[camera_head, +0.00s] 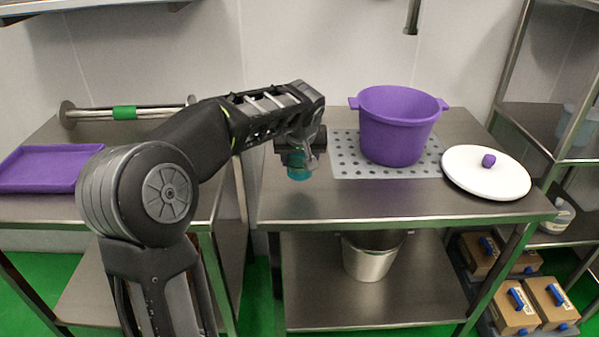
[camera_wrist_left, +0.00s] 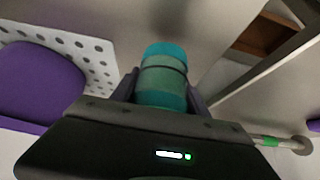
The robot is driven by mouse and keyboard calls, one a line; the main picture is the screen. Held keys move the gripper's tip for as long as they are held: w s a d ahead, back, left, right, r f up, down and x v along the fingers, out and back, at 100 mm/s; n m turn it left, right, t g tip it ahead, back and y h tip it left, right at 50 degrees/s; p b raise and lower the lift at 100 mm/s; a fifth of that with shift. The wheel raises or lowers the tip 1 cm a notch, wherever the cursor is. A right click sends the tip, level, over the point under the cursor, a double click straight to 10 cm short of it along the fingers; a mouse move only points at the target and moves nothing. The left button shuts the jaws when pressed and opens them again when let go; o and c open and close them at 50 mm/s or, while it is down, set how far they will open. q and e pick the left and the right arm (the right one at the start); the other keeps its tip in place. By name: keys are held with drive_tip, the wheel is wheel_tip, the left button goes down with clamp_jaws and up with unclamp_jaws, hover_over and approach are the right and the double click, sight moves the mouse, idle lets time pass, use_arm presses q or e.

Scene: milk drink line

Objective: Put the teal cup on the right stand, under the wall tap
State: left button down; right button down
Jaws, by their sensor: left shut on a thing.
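The teal cup (camera_head: 299,174) is in the jaws of my left gripper (camera_head: 301,157), with only its lower part showing below the gripper in the head view. In the left wrist view the teal cup (camera_wrist_left: 163,72) sits between the two fingers of my left gripper (camera_wrist_left: 162,92), which is shut on it. The cup appears over the left part of the right steel stand (camera_head: 300,207); its exact height above the top is hard to tell. The wall tap (camera_head: 412,18) hangs at the top, right of the gripper. My right gripper is out of view.
A purple pot (camera_head: 393,135) stands on a perforated plate (camera_head: 345,158) on the right stand, below the tap. A white lid (camera_head: 478,183) lies to its right. The left stand holds a purple tray (camera_head: 52,168). The front left of the right stand is clear.

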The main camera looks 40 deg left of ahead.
sight(300, 158)
use_arm(q)
drive_tip(key=shift+f, duration=1.8)
drive_tip(key=shift+f, duration=0.1)
drive_tip(key=shift+f+b, duration=0.15)
drive_tip(key=shift+b, duration=0.25)
drive_tip(key=c, duration=0.6)
unclamp_jaws()
drive_tip(key=shift+r+p, duration=0.35)
drive_tip(key=shift+p, duration=0.05)
drive_tip(key=shift+s+d+r, duration=0.15)
drive_tip(key=shift+r, duration=0.1)
drive_tip(key=v, duration=1.1)
drive_tip(key=shift+s+r, duration=0.1)
